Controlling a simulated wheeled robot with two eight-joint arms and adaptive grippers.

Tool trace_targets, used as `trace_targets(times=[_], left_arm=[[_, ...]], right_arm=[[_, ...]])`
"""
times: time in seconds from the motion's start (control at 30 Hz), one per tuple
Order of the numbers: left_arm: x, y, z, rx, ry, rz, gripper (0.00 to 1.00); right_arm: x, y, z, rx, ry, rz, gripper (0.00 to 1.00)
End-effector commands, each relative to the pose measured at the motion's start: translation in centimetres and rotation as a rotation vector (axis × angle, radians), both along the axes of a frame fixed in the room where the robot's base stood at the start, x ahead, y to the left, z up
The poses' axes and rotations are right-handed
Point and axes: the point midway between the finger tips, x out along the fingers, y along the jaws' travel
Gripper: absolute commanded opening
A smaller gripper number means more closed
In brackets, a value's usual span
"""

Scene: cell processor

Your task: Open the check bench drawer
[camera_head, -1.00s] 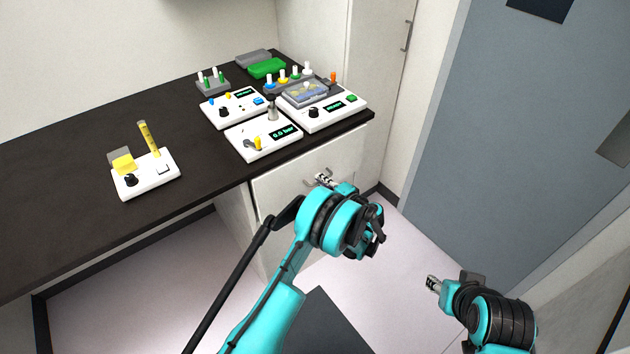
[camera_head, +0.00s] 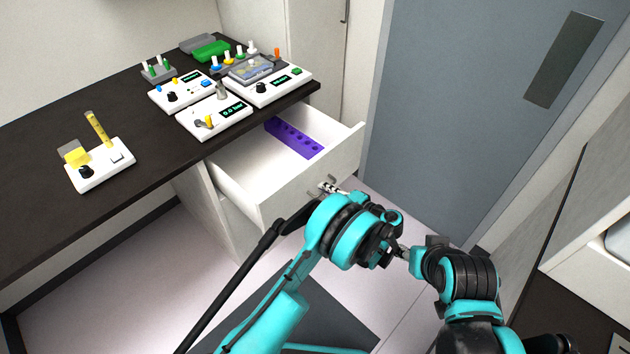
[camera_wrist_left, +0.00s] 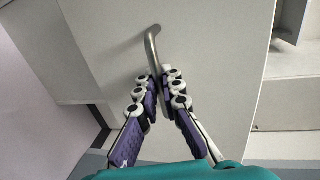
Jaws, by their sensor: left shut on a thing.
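The check bench drawer (camera_head: 312,172) is pulled out from under the dark worktop, and its white inside shows. A purple rack with holes (camera_head: 293,138) lies in it near the back. My left gripper (camera_head: 331,188) is at the drawer's front, shut on the metal handle. In the left wrist view the fingers (camera_wrist_left: 158,82) close around the lower part of the curved handle (camera_wrist_left: 152,42) on the pale drawer front. My right gripper (camera_head: 402,251) is beside my left wrist, away from the drawer; its fingers are too small and partly hidden to judge.
Several white devices, such as the pressure unit (camera_head: 214,117), stand on the dark worktop (camera_head: 40,165) above the drawer. A grey door (camera_head: 470,110) is at the right. Open floor (camera_head: 130,270) lies at the front left.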

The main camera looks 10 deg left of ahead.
Motion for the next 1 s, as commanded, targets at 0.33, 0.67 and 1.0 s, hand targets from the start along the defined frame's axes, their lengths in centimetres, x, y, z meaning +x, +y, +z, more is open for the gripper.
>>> trace_targets(times=[0.33,0.67,1.0], left_arm=[[-1.2,-1.6,0.0,-0.001,0.0,-0.001,0.0],[-1.2,-1.6,-0.1,-0.001,0.0,-0.001,0.08],[-1.2,-1.6,0.1,0.0,0.0,-0.001,0.17]], right_arm=[[0.0,0.0,0.0,0.0,0.0,0.0,0.4],[0.0,0.0,0.0,0.0,0.0,0.0,0.4],[0.0,0.0,0.0,0.0,0.0,0.0,0.4]])
